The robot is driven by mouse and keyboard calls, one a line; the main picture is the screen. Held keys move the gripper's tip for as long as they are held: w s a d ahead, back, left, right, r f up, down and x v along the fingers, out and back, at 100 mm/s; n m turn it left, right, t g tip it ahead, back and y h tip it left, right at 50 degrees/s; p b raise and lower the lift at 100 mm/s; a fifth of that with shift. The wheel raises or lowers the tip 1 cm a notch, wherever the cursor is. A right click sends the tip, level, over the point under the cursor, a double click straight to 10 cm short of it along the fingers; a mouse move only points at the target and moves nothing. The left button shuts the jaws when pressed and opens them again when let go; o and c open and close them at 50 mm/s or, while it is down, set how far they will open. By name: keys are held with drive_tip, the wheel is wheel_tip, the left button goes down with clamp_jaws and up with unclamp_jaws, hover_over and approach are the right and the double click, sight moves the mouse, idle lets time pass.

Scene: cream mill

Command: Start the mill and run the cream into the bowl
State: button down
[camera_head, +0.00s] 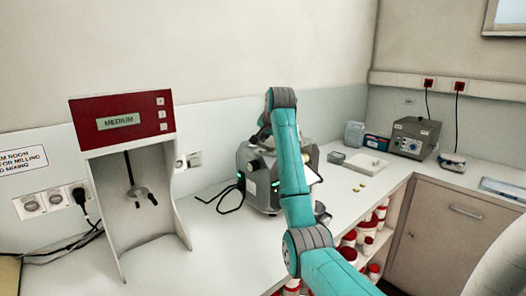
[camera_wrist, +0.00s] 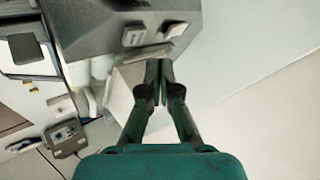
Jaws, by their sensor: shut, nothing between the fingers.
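The mill (camera_head: 256,168) is a grey machine on the bench, with green lit spots on its side; my arm hides part of it. In the wrist view its grey body (camera_wrist: 90,22) fills the top, with a dark switch (camera_wrist: 135,36) and a paler switch (camera_wrist: 174,31) side by side. Pale rollers (camera_wrist: 101,68) and a white sloping plate (camera_wrist: 122,92) show at its edge. My gripper (camera_wrist: 160,66) is shut and empty, its fingertips just below the switches; contact cannot be told. A small grey rounded thing (camera_head: 322,213) beside the mill may be the bowl. No cream is clearly visible.
A red-topped mixer stand (camera_head: 122,118) reading MEDIUM stands at left. Red-lidded tubs (camera_head: 349,238) fill shelves under the bench. A grey device (camera_head: 412,138), a white slab (camera_head: 365,164) and small boxes stand at the right. The bench between mixer and mill is mostly clear, with black cables.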

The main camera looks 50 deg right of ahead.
sight(264, 150)
drive_tip(key=shift+r, duration=1.75)
drive_tip(key=shift+s+a, duration=0.1)
